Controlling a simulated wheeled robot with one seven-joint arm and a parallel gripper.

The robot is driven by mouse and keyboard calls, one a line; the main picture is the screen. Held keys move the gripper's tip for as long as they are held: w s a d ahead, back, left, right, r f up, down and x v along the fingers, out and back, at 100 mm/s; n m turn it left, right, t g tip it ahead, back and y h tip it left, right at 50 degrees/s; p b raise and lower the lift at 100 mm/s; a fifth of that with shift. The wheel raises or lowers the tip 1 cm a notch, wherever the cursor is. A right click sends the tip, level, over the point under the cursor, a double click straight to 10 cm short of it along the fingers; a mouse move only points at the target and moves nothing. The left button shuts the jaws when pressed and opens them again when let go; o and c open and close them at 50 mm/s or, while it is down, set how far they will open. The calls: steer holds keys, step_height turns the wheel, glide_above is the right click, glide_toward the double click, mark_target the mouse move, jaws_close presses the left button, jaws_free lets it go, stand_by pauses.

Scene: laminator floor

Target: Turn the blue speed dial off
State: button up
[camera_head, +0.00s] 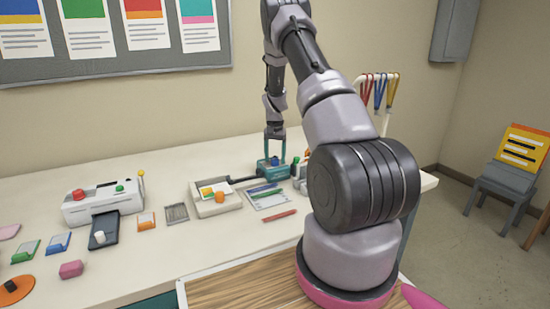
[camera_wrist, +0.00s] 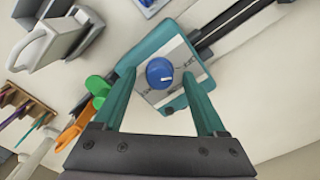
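The blue speed dial (camera_wrist: 159,73) is a round knob with a small white mark, set on the light face plate of a teal box (camera_wrist: 150,50). In the head view the dial (camera_head: 275,160) sits on top of the teal box (camera_head: 270,170), towards the right of the table. My gripper (camera_head: 275,151) points down over the box. In the wrist view the teal fingers of my gripper (camera_wrist: 160,80) are apart, one on each side of the dial, with gaps between. Whether the fingertips are at the dial's height is unclear. Nothing is held.
A dark bar (camera_head: 245,179) runs from the teal box to a cream tray-like device (camera_head: 216,198). Green (camera_wrist: 97,87) and orange items stand close beside the box. A red pen (camera_head: 279,216) and cards lie in front. A white machine (camera_head: 103,202) stands at left.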

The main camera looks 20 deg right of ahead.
mark_target(275, 159)
step_height(275, 159, up, 11)
stand_by(0.5)
steer(key=shift+f, duration=0.1)
